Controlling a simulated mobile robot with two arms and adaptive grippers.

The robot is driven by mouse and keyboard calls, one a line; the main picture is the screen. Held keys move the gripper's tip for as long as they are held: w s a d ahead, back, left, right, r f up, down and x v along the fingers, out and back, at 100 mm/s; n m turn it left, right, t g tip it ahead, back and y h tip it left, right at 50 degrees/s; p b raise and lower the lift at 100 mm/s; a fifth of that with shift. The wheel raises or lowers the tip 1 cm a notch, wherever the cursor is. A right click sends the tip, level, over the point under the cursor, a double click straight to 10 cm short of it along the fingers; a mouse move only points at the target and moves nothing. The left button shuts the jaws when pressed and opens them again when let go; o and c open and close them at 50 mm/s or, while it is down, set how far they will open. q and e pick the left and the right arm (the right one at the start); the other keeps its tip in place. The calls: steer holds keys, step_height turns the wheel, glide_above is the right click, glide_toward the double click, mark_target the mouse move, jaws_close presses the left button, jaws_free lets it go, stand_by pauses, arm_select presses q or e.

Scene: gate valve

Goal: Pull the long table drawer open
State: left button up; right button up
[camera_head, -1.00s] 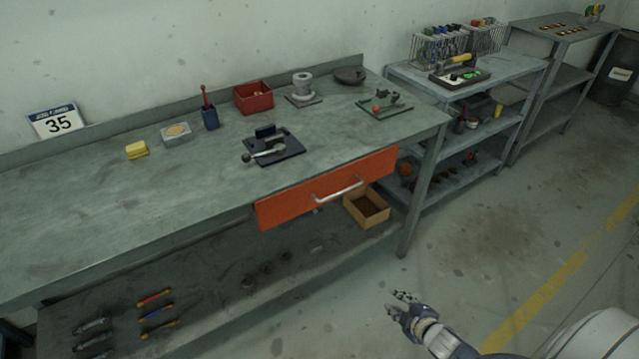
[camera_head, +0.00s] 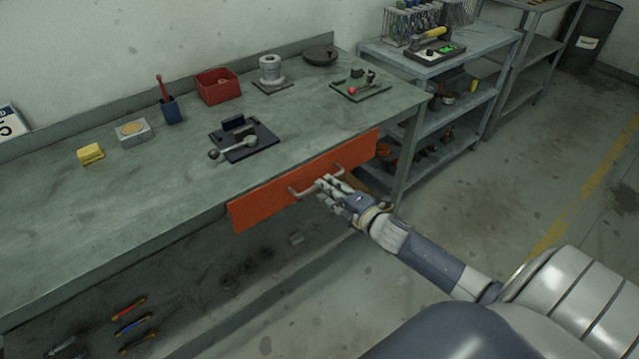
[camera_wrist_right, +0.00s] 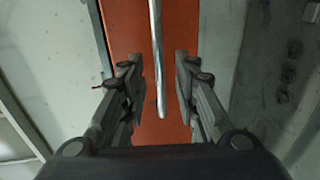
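The long table drawer has an orange front (camera_head: 262,204) under the edge of the workbench, and it looks closed. Its silver bar handle (camera_head: 302,191) runs along the front. My right gripper (camera_head: 326,183) is at the handle, in front of the drawer. In the right wrist view the handle (camera_wrist_right: 157,60) stands between the two fingers of my right gripper (camera_wrist_right: 162,80), with a gap on each side, so the gripper is open around it. The orange drawer front (camera_wrist_right: 125,45) lies behind. My left gripper is not in view.
The workbench top (camera_head: 90,215) carries a red bin (camera_head: 217,86), a black vise-like fixture (camera_head: 240,140), a grey block (camera_head: 132,132) and a yellow block (camera_head: 91,153). A grey shelf unit (camera_head: 455,67) stands to the right. The floor (camera_head: 480,190) in front is clear.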

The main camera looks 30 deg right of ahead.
steer(key=shift+x, duration=2)
jaws_close()
